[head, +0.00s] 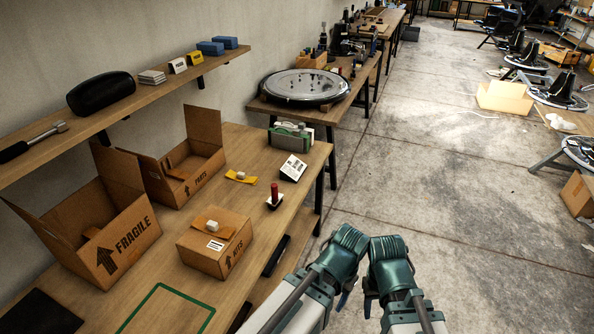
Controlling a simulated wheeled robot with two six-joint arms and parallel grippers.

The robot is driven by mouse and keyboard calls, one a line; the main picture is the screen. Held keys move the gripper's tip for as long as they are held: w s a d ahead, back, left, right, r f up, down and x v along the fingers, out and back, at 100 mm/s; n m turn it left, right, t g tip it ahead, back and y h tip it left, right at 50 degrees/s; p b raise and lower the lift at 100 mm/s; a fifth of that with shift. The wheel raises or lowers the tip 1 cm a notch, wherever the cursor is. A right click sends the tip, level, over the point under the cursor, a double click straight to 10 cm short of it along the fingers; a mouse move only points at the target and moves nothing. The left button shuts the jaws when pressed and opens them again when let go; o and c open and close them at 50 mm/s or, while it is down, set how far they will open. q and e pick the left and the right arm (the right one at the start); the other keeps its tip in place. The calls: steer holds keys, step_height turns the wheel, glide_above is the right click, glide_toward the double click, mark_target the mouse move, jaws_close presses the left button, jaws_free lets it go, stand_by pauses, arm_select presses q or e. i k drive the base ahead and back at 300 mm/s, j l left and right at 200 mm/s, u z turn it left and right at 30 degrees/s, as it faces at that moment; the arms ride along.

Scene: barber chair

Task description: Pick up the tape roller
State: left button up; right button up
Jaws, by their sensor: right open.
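A green and grey item (291,137) sits farther back on the same bench. I cannot tell for sure which of them is the tape roller. My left gripper (343,298) and my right gripper (370,302) are close together at the lower middle, over the floor and right of the bench. Both are well apart from these items. The right one is open and appears empty. The left one's jaws are mostly hidden by its green wrist.
The bench also holds a FRAGILE box (130,235), a PARTS box (205,178), a KITS box (240,250), a yellow cloth (241,177) and a labelled card (293,168). A shelf (120,108) overhangs the back. Open concrete floor (440,190) lies to the right.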

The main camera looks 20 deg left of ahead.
mark_target(276, 199)
steer(key=i+l+u, duration=0.15)
steer(key=i, duration=0.25)
steer(key=i+u, duration=0.15)
steer(key=i, duration=0.25)
steer(key=i+l+u, duration=0.15)
steer(key=i, duration=0.25)
steer(key=l, duration=0.1)
